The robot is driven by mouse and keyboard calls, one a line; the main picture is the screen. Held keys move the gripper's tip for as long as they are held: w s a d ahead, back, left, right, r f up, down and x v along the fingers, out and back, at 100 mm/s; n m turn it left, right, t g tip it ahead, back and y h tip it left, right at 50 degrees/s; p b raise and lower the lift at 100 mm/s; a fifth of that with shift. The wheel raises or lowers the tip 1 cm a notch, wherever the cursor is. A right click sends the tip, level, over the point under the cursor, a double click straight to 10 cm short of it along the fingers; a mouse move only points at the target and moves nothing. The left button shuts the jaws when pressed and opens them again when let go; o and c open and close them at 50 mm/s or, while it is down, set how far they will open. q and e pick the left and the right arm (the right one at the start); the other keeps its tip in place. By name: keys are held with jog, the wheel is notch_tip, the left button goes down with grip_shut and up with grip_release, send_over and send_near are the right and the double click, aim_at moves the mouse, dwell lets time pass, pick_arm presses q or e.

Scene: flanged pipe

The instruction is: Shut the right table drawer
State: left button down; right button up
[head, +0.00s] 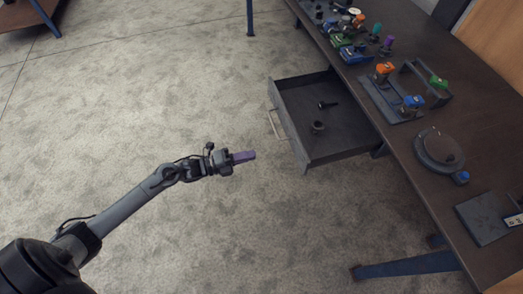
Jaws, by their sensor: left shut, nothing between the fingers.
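The table drawer (345,143) is pulled out from the long dark table (410,155). Its front panel (287,130) faces left in the head view and carries a pale bar handle (274,124). A small round dark part (317,127) and a dark bolt-like part (327,104) lie inside. My left gripper (250,156), with purple fingers, is shut and empty. It points right, to the left of the drawer front's near end and apart from it. My right gripper is not in view.
Several parts and fixtures stand on the table top, including an orange-knobbed block (383,70) and a dark round disc (439,150). A blue table leg (400,266) angles out at the lower right. The grey carpet (150,110) left of the drawer is clear.

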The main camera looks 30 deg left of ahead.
aim_at(294, 146)
pick_arm(q)
jog(key=b+x, duration=0.1)
jog(key=x, duration=0.5)
jog(key=b+x, duration=0.2)
jog(key=x, duration=0.4)
jog(key=shift+d+f+b, duration=0.2)
jog(key=shift+d+b, duration=0.1)
jog(key=shift+w+d, duration=0.3)
jog(key=shift+w, duration=0.15)
